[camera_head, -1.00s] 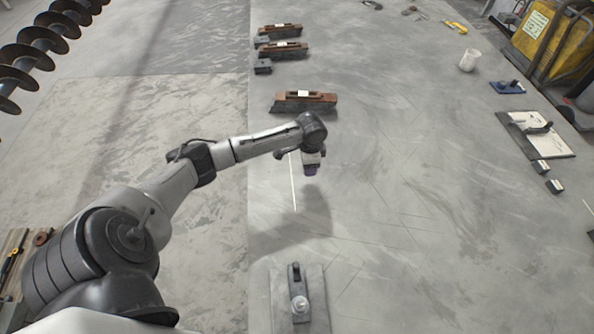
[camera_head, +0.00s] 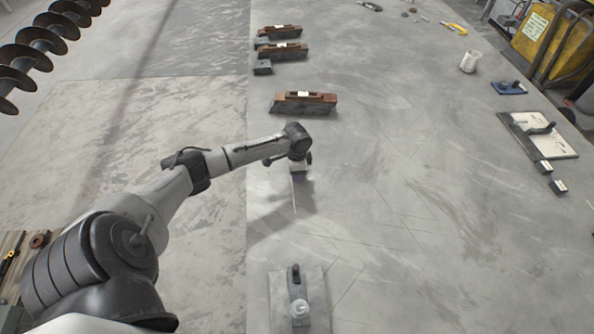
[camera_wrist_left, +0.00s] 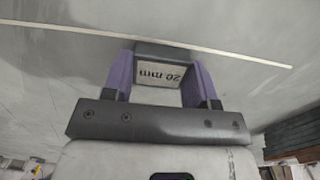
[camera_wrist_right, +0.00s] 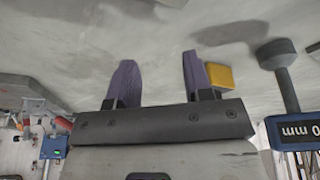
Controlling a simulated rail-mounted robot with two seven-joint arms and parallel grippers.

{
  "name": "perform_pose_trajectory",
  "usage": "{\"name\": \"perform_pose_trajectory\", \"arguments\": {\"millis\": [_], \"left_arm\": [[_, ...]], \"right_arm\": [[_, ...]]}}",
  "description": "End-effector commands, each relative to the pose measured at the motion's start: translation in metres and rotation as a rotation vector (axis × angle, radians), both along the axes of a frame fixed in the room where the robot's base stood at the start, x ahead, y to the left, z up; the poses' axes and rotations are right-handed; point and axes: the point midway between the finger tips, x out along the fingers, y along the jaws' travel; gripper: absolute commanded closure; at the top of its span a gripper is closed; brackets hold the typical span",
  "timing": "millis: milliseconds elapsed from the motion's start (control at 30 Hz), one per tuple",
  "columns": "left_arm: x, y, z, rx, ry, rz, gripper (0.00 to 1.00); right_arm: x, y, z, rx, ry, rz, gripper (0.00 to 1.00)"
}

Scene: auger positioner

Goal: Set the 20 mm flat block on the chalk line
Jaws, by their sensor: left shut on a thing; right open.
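The 20 mm flat block (camera_wrist_left: 158,75) is a small grey block with a pale label reading "20 mm", upside down in the left wrist view. My left gripper (camera_wrist_left: 160,80) is shut on it, with a purple finger on each side. The white chalk line (camera_wrist_left: 150,45) runs just beyond the block there. In the head view my left gripper (camera_head: 299,172) is over the far part of the chalk line (camera_head: 294,195) and hides the block. I cannot tell whether the block touches the surface. My right gripper (camera_wrist_right: 155,85) is open and empty, seen only in its wrist view.
Wooden-topped blocks (camera_head: 305,102) stand beyond the left gripper. A plate with a dark handle (camera_head: 298,300) lies nearer. A white cup (camera_head: 470,61) and a pale board (camera_head: 540,135) are at right. A yellow block (camera_wrist_right: 219,76) is beside my right gripper. The middle of the surface is clear.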

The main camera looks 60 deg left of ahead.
Motion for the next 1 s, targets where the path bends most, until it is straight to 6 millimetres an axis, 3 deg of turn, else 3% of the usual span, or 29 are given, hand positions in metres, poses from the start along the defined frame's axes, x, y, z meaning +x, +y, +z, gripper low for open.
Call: {"name": "perform_pose_trajectory", "arguments": {"millis": [267, 300, 567, 867, 1000], "left_arm": [[0.001, 0.0, -0.001, 0.001, -0.001, 0.001, 0.81], [0.0, 0.0, -0.002, 0.0, 0.0, 0.001, 0.46], [0.0, 0.0, -0.002, 0.0, 0.0, 0.0, 0.22], [0.0, 0.0, 0.001, 0.001, 0.0, 0.0, 0.22], [0.0, 0.001, 0.019, 0.002, -0.001, -0.001, 0.22]], "right_arm": [[0.0, 0.0, 0.001, 0.0, 0.0, 0.0, 0.54], [0.0, 0.0, 0.001, 0.001, 0.0, -0.001, 0.54], [0.0, 0.002, 0.001, 0.007, 0.0, -0.004, 0.54], [0.0, 0.003, 0.001, 0.011, 0.0, -0.007, 0.54], [0.0, 0.003, 0.006, 0.011, 0.001, -0.007, 0.54]]}}
